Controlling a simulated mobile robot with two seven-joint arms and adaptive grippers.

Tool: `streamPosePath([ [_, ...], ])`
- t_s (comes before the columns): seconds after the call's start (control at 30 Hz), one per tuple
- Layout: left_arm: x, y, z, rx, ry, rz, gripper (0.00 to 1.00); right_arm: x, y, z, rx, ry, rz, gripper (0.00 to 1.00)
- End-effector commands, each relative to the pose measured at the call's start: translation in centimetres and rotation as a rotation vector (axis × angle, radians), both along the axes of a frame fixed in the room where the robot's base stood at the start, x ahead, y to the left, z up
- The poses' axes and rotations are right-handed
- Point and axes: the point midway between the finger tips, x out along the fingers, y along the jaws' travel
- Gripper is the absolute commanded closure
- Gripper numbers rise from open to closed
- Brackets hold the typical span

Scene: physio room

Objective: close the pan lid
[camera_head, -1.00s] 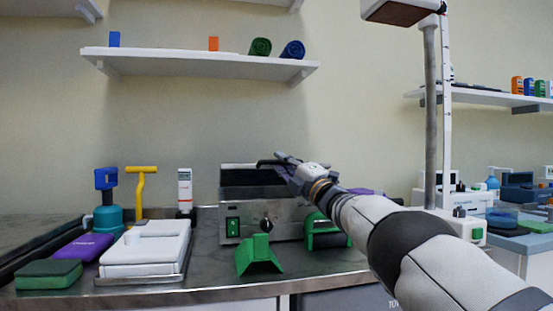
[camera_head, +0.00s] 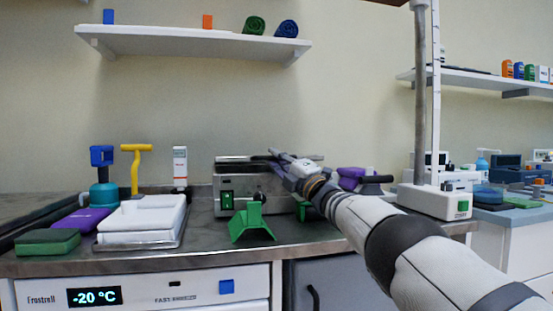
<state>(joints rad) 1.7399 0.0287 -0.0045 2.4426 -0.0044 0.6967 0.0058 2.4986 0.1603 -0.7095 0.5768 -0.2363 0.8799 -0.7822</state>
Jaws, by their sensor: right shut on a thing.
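The pan is a metal box (camera_head: 262,184) on the counter, with a green switch and a dark knob on its front. Its dark lid (camera_head: 232,159) lies low and nearly flat over the top; I cannot tell whether it touches the rim all along. My right gripper (camera_head: 280,157) reaches in from the right and is shut at the lid's right part, apparently on its handle, which the fingers mostly hide. My left gripper is not in view.
A green stand (camera_head: 251,222) is in front of the pan. A white tray-like block (camera_head: 142,220), a purple block (camera_head: 82,220) and a green block (camera_head: 47,242) lie to the left. A pole (camera_head: 421,110) rises at right. A shelf (camera_head: 190,42) hangs above.

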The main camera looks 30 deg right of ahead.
Motion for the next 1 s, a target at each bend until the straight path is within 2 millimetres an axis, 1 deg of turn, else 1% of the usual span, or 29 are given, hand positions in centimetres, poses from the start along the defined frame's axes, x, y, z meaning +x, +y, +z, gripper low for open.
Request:
streamPosePath([
  [0.03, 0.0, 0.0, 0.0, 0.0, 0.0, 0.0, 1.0, 0.0, 0.1, 0.0, 0.002, 0.0, 0.002, 0.85],
  [0.07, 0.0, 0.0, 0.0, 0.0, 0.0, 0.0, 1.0, 0.0, 0.1, 0.0, 0.002, 0.0, 0.002, 0.8],
  [0.4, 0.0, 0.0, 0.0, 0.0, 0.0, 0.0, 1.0, 0.0, 0.1, -0.1, 0.0, 0.001, 0.001, 0.8],
  [0.57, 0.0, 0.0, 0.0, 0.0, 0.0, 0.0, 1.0, -0.8, -0.2, -0.5, 0.001, 0.003, -0.001, 0.8],
  [0.67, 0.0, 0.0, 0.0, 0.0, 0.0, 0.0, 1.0, -2.1, -0.3, -0.9, 0.002, 0.002, -0.001, 0.8],
  [0.77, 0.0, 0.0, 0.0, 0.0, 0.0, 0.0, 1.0, -3.9, -0.7, -1.7, 0.002, 0.003, -0.001, 0.8],
  [1.0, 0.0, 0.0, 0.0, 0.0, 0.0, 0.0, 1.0, -8.6, -1.5, -3.8, 0.002, 0.0, 0.0, 0.8],
])
